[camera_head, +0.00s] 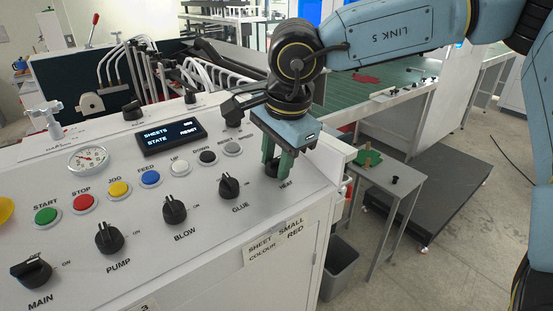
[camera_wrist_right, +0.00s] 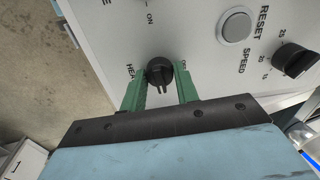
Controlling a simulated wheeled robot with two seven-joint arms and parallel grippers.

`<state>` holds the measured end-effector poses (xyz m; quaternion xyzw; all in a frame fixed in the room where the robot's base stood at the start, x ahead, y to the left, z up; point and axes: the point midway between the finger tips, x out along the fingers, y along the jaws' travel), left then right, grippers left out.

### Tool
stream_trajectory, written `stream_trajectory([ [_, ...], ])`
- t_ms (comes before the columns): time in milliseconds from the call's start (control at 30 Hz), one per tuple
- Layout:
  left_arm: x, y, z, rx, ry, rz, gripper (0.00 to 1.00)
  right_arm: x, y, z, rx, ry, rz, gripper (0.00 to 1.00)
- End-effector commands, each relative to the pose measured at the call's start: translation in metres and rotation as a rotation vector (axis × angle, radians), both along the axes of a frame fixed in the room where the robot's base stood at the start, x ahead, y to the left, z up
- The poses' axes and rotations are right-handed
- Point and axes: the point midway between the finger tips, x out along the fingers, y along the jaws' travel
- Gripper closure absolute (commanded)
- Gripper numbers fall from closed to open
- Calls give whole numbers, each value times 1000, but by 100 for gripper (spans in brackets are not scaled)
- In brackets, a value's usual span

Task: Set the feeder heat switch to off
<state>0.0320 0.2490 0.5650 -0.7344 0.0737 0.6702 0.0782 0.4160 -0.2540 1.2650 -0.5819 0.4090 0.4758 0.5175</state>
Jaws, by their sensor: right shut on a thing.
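The feeder heat switch (camera_wrist_right: 159,70) is a black rotary knob on the sloped white panel, beside a partly covered HEAT label. In the head view it is mostly hidden behind my right gripper (camera_head: 277,168), near the panel's right end. The green fingers of my right gripper (camera_wrist_right: 161,92) are on either side of the knob and shut on it. In the wrist view the knob's grip bar points down toward the gripper's body. The fingers cover part of the lettering around it, so I cannot tell its setting. My left gripper is not in view.
The GLUE knob (camera_head: 228,186), BLOW knob (camera_head: 174,210) and PUMP knob (camera_head: 109,238) run left along the panel. The RESET button (camera_head: 232,148) and SPEED knob (camera_wrist_right: 296,59) are close by. A display (camera_head: 171,136) reads STATE RESET. A small side table (camera_head: 400,173) stands right of the panel.

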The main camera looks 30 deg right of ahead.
Motion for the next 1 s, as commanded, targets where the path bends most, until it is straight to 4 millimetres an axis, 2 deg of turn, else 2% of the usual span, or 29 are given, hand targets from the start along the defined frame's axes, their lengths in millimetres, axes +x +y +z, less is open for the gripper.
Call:
stream_trajectory([
  [500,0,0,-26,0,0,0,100,1,0,-1,-89,-10,404,92],
  [1000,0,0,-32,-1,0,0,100,1,1,0,-189,-17,870,92],
])
